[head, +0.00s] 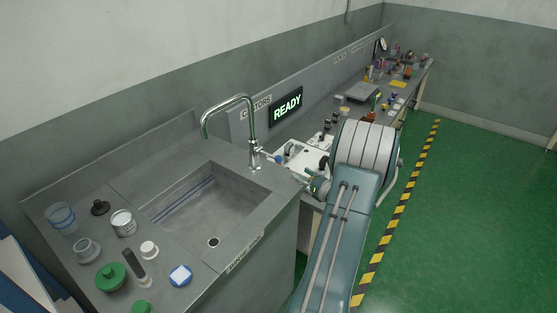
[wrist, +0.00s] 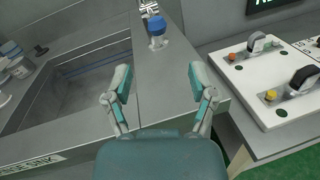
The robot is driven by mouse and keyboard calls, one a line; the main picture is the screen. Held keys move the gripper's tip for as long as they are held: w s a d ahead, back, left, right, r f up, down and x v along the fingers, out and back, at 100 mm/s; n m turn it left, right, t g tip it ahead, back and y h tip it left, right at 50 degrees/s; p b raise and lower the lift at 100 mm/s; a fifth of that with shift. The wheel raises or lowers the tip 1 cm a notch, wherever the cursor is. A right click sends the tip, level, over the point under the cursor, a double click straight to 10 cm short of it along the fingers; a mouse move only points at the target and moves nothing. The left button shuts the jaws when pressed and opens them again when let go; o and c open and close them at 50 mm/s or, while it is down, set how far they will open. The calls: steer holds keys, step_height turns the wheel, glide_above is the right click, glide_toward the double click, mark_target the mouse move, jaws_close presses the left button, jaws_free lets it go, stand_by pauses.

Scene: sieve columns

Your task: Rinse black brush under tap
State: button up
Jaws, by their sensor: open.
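The silver tap (head: 236,104) arches over the left part of the counter, its spout above the grey sink basin (head: 228,195). A blue knob (head: 278,158) sits on the tap's side lever; it also shows in the wrist view (wrist: 157,27), beyond my fingertips. My gripper (wrist: 158,82) is open and empty, above the counter strip right of the basin. In the head view my arm partly hides it. A dark upright object (head: 134,266), possibly the black brush, stands at the counter's front left. A low black object (head: 100,207) stands behind it; I cannot tell which is the brush.
A white switch panel (wrist: 270,75) lies right of my gripper, past a gap. Green floor is free at right.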

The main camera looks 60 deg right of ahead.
mark_target(281, 161)
steer(key=x, duration=1.1)
steer(key=shift+a, duration=0.2)
steer(key=shift+s+r, duration=0.1)
steer(key=shift+r, duration=0.05)
jaws_close()
